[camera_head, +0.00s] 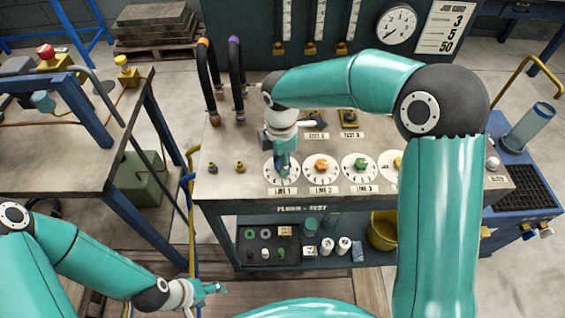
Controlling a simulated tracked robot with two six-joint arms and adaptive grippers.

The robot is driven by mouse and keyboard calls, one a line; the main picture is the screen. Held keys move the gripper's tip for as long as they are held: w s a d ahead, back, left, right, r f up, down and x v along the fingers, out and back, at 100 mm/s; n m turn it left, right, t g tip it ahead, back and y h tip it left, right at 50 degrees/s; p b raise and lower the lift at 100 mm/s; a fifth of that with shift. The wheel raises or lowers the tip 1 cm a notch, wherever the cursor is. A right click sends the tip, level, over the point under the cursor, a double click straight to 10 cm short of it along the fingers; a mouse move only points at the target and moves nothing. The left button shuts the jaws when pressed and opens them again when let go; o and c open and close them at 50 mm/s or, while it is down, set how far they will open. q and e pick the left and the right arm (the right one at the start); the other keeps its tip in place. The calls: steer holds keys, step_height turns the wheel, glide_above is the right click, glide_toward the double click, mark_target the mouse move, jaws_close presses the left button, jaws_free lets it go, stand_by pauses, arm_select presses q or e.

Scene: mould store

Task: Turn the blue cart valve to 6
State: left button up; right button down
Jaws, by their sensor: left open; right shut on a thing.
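My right gripper (284,172) reaches down from above onto the LINE 1 dial (269,173), leftmost in the row of white dials on the cart top. It is shut on the valve knob there. The gripper hides almost all of that knob, so its colour and the number it points to cannot be read. The neighbouring dials carry an orange knob (321,164) on LINE 2, a green knob (360,163) on LINE 3 and a yellow knob (398,162), partly behind my arm. My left gripper (218,289) is open and empty, low at the left, away from the cart.
Two hoses with an orange end (203,75) and a purple end (237,75) rise at the cart's back left. The lower shelf (290,262) holds small parts, cans and a yellow bucket (383,232). A workbench (75,150) stands left; a blue cart (520,190) stands right.

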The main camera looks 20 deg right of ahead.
steer(key=m+b, duration=0.1)
steer(key=m, duration=0.5)
steer(key=shift+m+b, duration=0.3)
steer(key=shift+b, duration=0.05)
steer(key=m+b, duration=0.1)
steer(key=m, duration=0.4)
steer(key=shift+d, duration=0.1)
steer(key=m+b, duration=0.1)
steer(key=m, duration=0.5)
steer(key=shift+m+b, duration=0.3)
steer(key=shift+b, duration=0.1)
steer(key=m+b, duration=0.1)
steer(key=m, duration=0.4)
steer(key=shift+m, duration=0.3)
steer(key=c, duration=0.8)
jaws_free()
steer(key=shift+r, duration=0.1)
